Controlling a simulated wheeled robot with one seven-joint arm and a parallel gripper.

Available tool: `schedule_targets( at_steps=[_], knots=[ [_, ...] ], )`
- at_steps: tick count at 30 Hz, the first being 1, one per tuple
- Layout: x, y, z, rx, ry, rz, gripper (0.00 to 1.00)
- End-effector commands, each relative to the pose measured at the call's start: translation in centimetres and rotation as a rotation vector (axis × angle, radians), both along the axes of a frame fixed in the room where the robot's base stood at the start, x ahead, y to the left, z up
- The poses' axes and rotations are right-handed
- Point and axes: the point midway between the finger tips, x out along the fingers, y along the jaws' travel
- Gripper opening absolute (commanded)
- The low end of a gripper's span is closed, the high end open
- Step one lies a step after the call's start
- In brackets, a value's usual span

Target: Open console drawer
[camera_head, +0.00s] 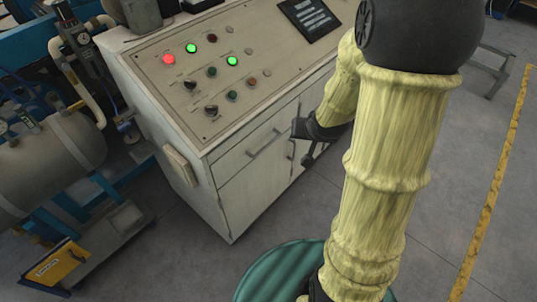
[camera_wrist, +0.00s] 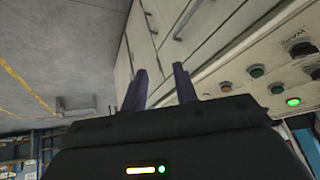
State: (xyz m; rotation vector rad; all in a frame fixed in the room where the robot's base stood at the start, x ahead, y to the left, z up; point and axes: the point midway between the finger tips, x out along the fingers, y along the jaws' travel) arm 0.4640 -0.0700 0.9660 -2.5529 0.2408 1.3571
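The console (camera_head: 226,160) is a cream cabinet with a sloped control panel on top. Its front has a drawer (camera_head: 258,148) with a bar handle (camera_head: 265,143); the drawer looks shut. My gripper (camera_head: 304,158) is in front of the cabinet, to the right of that handle, and partly covers the front panels behind it. In the wrist view, my gripper (camera_wrist: 160,72) shows two dark fingers apart with nothing between them. Beyond them are the cabinet front (camera_wrist: 215,40) and a dark bar handle (camera_wrist: 186,18). The fingers appear apart from the handle.
Lit buttons and knobs cover the control panel (camera_head: 200,75). A grey tank (camera_head: 50,160) on a blue frame stands at the left. Grey floor (camera_head: 190,270) lies open in front of the console.

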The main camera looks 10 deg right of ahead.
Motion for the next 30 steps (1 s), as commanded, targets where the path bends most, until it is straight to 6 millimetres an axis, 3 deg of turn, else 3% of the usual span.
schedule_targets(
  at_steps=[1,9,16,22,30],
  knots=[
    [1.2,-0.9,-3.4,0.041,-0.04,-0.028,0.29],
    [5.6,-2.8,-12.0,0.399,-0.246,-0.114,0.29],
    [6.1,-3.1,-18.5,0.844,-0.321,-0.158,0.29],
    [4.9,-3.2,-20.9,1.163,-0.314,-0.17,0.29],
    [4.5,-3.2,-20.5,1.235,-0.305,-0.169,0.29]
  ],
)
